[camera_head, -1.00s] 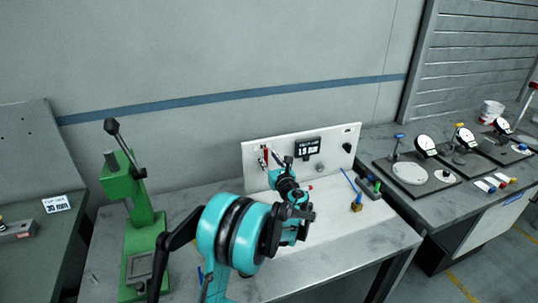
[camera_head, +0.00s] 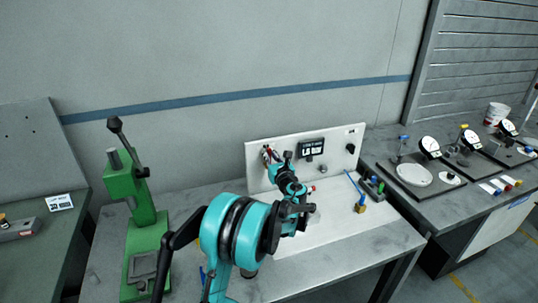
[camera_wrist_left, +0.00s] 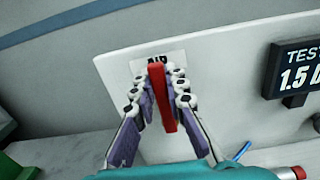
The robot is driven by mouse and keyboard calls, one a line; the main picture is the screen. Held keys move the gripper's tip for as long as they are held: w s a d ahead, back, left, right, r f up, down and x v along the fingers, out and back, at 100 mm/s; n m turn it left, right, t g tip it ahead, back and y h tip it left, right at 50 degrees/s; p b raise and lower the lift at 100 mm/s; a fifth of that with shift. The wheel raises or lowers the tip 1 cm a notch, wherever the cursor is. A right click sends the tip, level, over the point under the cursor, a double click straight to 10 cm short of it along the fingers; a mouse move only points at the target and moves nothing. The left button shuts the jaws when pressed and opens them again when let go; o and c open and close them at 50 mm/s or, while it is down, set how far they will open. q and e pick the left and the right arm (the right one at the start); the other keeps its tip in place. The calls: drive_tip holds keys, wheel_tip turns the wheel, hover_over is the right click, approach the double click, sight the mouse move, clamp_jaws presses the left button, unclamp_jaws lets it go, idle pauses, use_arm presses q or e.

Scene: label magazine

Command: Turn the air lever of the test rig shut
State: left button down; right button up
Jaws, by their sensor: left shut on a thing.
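The test rig is a white upright panel (camera_head: 335,165) at the back of the middle bench. Its red air lever (camera_wrist_left: 163,100) stands under the AIR label (camera_wrist_left: 157,60) in the left wrist view. My left gripper (camera_head: 269,157) is at the left part of the panel. In the left wrist view its fingers (camera_wrist_left: 160,82) lie on both sides of the red lever and are shut on it. The lever looks nearly upright in that view. In the head view the fingers and wrist hide most of it. My right gripper is not in view.
A dark pressure display (camera_head: 311,148) is right of the lever, with a black knob (camera_head: 350,148) beyond. A green press (camera_head: 144,215) stands at the bench's left. A blue-handled tool (camera_head: 358,194) lies at right. Dial gauges (camera_head: 430,148) stand on the right bench.

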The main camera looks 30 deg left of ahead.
sight(280, 154)
use_arm(q)
drive_tip(key=w+d+m, duration=0.1)
drive_tip(key=m, duration=0.2)
drive_tip(key=w+d+f+m, duration=0.1)
drive_tip(key=m, duration=0.1)
drive_tip(key=w+d+f+m+b, duration=0.1)
drive_tip(key=m, duration=0.2)
drive_tip(key=shift+w+m, duration=0.25)
drive_tip(key=shift+m, duration=0.05)
drive_tip(key=f+m, duration=0.1)
drive_tip(key=w+m, duration=0.1)
drive_tip(key=m, duration=0.1)
drive_tip(key=shift+d+f+m+b, duration=0.3)
drive_tip(key=shift+d+f+b, duration=0.05)
drive_tip(key=shift+d, duration=0.05)
drive_tip(key=shift+w+d+f+m+b, duration=0.15)
drive_tip(key=shift+f+m, duration=0.2)
drive_tip(key=shift+m, duration=0.35)
drive_tip(key=shift+f+m+b, duration=0.2)
drive_tip(key=shift+f+m, duration=0.15)
drive_tip(key=shift+m, duration=0.35)
drive_tip(key=shift+w+d+f+m+b, duration=0.15)
drive_tip(key=shift+f+m, duration=0.2)
drive_tip(key=shift+m, duration=0.35)
drive_tip(key=shift+s, duration=0.1)
drive_tip(key=c, duration=1.5)
unclamp_jaws()
drive_tip(key=shift+a, duration=0.1)
drive_tip(key=shift+c, duration=0.2)
